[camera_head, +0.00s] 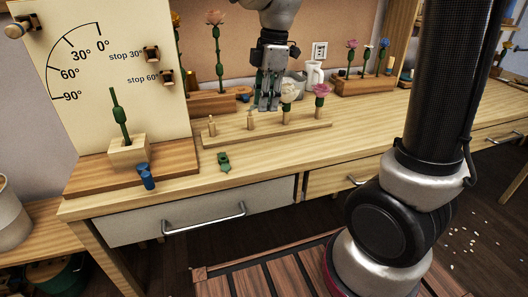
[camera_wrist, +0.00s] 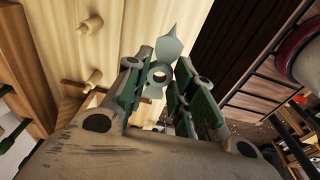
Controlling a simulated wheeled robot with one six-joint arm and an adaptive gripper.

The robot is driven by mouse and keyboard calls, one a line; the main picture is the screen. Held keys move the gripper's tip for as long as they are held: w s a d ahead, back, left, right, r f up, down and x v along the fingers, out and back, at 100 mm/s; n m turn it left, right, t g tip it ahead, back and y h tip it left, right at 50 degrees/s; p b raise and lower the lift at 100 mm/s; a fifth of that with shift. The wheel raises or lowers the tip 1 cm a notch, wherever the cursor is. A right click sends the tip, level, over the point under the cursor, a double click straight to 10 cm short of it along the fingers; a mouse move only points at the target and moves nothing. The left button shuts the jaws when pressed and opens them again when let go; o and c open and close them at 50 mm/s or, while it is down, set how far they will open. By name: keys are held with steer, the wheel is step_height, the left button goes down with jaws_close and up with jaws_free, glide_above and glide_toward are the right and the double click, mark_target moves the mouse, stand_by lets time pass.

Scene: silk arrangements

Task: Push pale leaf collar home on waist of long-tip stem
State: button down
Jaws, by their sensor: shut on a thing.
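My gripper (camera_head: 268,104) points down over the peg rail at the middle of the bench in the head view. In the wrist view its green-padded fingers (camera_wrist: 162,66) are shut on the pale leaf collar (camera_wrist: 168,46), a pale grey-green ring with a pointed leaf sticking out past the fingertips. A green stem with a long pointed tip (camera_head: 117,104) stands slightly tilted in a pale wood block (camera_head: 129,153) before the angle board. My gripper is well to the right of this stem, apart from it.
The peg rail (camera_head: 225,139) carries short pegs and pink and cream flower heads. A green leaf piece (camera_head: 223,161) and a blue piece (camera_head: 147,177) lie near the front edge. The angle board (camera_head: 108,50) rises behind the stem. Flower racks stand at the back.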

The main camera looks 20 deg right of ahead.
step_height(320, 180, up, 11)
steer(key=shift+r, duration=0.2)
stand_by(0.6)
steer(key=shift+r, duration=0.15)
steer(key=shift+r, duration=0.35)
step_height(320, 180, up, 2)
stand_by(0.6)
